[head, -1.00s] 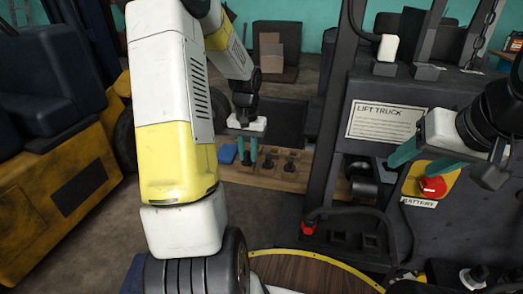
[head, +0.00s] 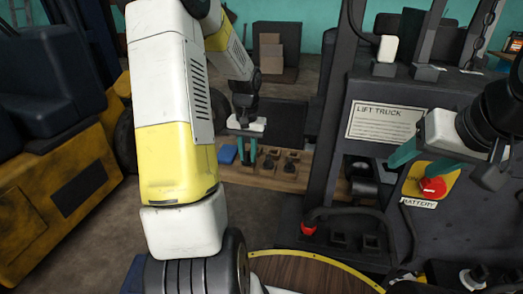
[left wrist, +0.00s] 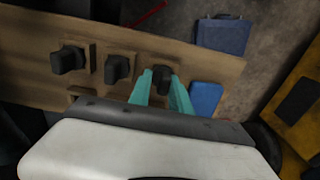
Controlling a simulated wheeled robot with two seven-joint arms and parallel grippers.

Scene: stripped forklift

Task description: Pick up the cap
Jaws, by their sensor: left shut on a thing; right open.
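A wooden board (head: 233,173) in the head view bears a row of small dark pieces; it also shows in the left wrist view (left wrist: 30,35). My left gripper (head: 247,157) is over the board's row, fingers pointing down. In the left wrist view its teal fingers (left wrist: 161,78) are shut on a dark cap (left wrist: 163,82), the piece nearest the blue block. The fingers partly hide the cap, and I cannot tell whether it is clear of the board. My right gripper (head: 413,161) is open and empty in front of the lift truck panel.
Two more dark pieces (left wrist: 117,69) (left wrist: 68,60) stand beside the held cap. A blue block (head: 227,154) lies on the board's left end. The truck's dark mast (head: 325,150) stands right of the board. A red battery button (head: 433,187) is close to my right gripper.

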